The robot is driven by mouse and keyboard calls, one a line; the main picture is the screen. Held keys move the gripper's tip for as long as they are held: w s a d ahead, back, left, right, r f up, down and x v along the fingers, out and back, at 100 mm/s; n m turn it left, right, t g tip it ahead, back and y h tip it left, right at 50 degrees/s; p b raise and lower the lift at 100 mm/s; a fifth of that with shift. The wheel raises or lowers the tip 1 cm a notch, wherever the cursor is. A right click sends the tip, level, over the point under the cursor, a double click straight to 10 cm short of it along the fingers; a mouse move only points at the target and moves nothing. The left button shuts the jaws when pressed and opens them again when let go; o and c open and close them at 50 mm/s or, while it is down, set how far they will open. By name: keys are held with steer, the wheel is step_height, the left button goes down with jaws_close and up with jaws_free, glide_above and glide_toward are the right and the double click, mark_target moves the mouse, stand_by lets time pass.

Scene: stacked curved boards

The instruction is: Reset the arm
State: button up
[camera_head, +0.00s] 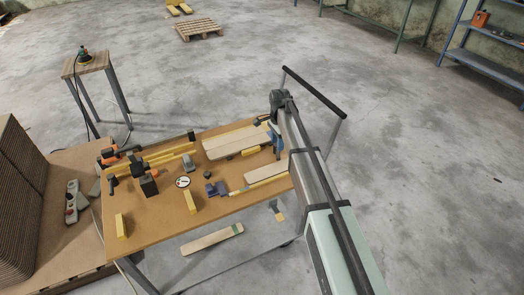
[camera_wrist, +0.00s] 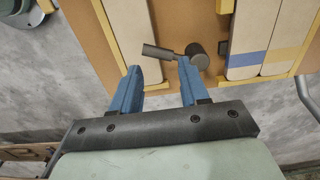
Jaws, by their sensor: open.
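My gripper (camera_wrist: 160,80) shows in the wrist view with two blue fingers spread apart and nothing held between them. Just beyond the fingertips is a dark grey tool with a cylindrical end (camera_wrist: 197,55), at the edge of the brown tabletop. I cannot tell whether a finger touches it. In the head view my arm reaches in from the lower right to the table's right end, and the gripper is largely hidden by the arm there.
The worktable (camera_head: 150,225) carries pale boards (camera_head: 232,142), yellow bars (camera_head: 190,202) and dark clamps (camera_head: 149,186). A board (camera_head: 212,240) lies below the table's front edge. A small stool (camera_head: 86,65) stands at the back left. Open concrete floor (camera_head: 430,170) lies to the right.

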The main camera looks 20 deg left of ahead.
steer(key=s+d+f+n, duration=0.1)
steer(key=s+d+f, duration=0.2)
steer(key=d, duration=0.4)
steer(key=s+d+f+n, duration=0.2)
steer(key=s+d+f, duration=0.1)
steer(key=d, duration=0.4)
steer(key=s+d+f+n, duration=0.1)
steer(key=s+d+f, duration=0.2)
steer(key=d, duration=0.4)
steer(key=s+d+f+n, duration=0.3)
steer(key=s+d, duration=0.5)
steer(key=d, duration=0.1)
steer(key=s+d+f+n, duration=0.2)
steer(key=s+d+f, duration=0.1)
steer(key=s+d, duration=0.6)
steer(key=s+f+g, duration=0.3)
steer(key=s+f, duration=0.7)
steer(key=s, duration=0.4)
steer(key=s+f+g, duration=0.3)
steer(key=s+f, duration=0.7)
steer(key=s, duration=0.4)
steer(key=shift+s+f+g, duration=0.25)
steer(key=shift+s+g, duration=0.15)
